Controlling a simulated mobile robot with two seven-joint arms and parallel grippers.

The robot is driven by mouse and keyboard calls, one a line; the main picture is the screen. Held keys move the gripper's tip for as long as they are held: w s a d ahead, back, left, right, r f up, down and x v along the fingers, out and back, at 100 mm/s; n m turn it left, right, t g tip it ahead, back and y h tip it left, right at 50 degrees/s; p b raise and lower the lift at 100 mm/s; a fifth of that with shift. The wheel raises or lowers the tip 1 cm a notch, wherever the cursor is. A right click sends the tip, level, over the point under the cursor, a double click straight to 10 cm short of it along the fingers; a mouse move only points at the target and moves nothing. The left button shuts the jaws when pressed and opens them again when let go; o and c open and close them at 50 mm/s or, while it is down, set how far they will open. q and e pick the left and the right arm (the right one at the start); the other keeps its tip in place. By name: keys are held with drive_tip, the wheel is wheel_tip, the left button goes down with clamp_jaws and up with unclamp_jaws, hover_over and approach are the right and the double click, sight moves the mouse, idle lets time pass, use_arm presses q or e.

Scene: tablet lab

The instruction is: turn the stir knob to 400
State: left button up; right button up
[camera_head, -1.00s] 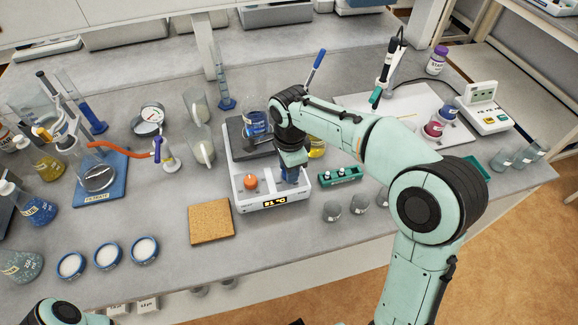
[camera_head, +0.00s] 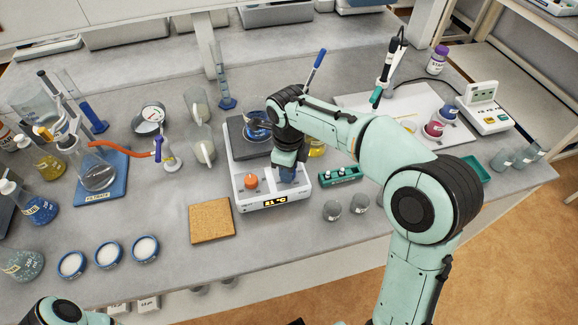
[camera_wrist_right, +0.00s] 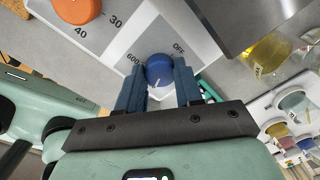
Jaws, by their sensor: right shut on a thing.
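The blue stir knob (camera_wrist_right: 160,70) sits on the front panel of the white hotplate stirrer (camera_head: 240,189). In the right wrist view it stands between the two blue fingers of my right gripper (camera_wrist_right: 160,80), which is shut on it. A small white mark shows on the knob. "600" is printed to its left and "OFF" to its upper right; other stir labels are hidden. In the head view my right gripper (camera_head: 289,174) reaches down over the panel's right side and hides the knob. The orange heat knob (camera_head: 251,182) is at the left. My left gripper is out of view.
A beaker of blue liquid (camera_head: 257,125) stands on the dark plate behind the panel, close to my right wrist. A green rack (camera_head: 340,176) stands right of the stirrer. A cork mat (camera_head: 212,221) lies at its front left.

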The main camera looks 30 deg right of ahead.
idle(0.3)
drive_tip(key=o, duration=1)
drive_tip(key=shift+o, duration=0.2)
drive_tip(key=shift+r, duration=0.15)
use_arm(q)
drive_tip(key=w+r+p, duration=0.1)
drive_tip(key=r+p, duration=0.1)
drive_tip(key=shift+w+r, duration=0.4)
use_arm(e)
wheel_tip(320, 180, up, 13)
drive_tip(key=shift+s+a, duration=0.15)
drive_tip(key=shift+a, duration=0.05)
